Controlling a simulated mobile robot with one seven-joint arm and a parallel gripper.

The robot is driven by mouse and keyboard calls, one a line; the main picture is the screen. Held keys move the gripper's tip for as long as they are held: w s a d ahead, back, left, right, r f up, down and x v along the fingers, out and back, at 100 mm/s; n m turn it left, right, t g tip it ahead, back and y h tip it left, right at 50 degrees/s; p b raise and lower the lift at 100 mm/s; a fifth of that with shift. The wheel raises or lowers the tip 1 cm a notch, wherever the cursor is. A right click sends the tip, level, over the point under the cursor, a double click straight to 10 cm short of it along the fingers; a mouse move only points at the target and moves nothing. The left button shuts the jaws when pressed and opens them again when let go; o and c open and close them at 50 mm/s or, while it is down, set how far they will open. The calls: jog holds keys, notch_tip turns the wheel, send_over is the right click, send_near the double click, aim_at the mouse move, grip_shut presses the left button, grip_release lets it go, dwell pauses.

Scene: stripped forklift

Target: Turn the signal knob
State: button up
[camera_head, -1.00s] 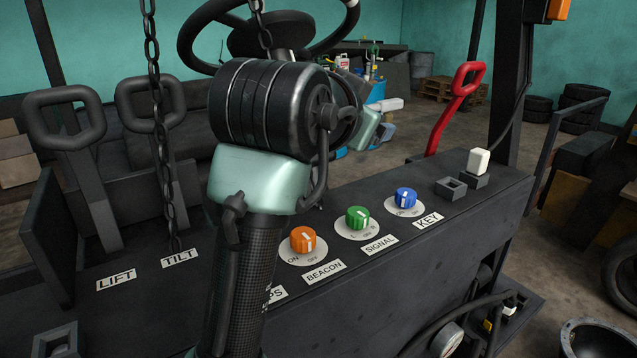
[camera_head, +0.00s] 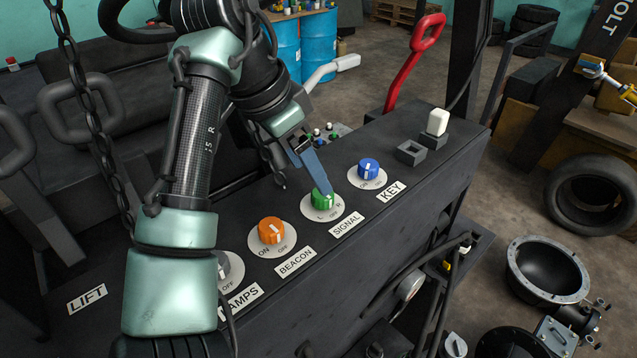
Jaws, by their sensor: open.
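The green signal knob (camera_head: 323,200) sits on a white round dial marked L, OFF and R, above the SIGNAL label (camera_head: 346,225) on the dark console. My gripper (camera_head: 318,182) reaches down to it from the upper left. A blue-grey finger is in front of the knob's top and hides part of it. The other finger is not clearly seen, and I cannot tell whether the gripper touches the knob. The knob's white pointer mark is largely hidden.
The orange BEACON knob (camera_head: 271,231) is left of the signal knob, and the blue KEY knob (camera_head: 368,169) is right of it. A grey lamps knob (camera_head: 230,268) is partly behind my arm. A white switch (camera_head: 438,122) and a red lever (camera_head: 412,65) stand farther back.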

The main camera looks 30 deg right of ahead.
aim_at(319, 194)
jog(key=p+x, duration=0.1)
jog(key=x, duration=0.4)
jog(key=shift+d+f, duration=0.15)
jog(key=shift+f, duration=0.15)
grip_shut()
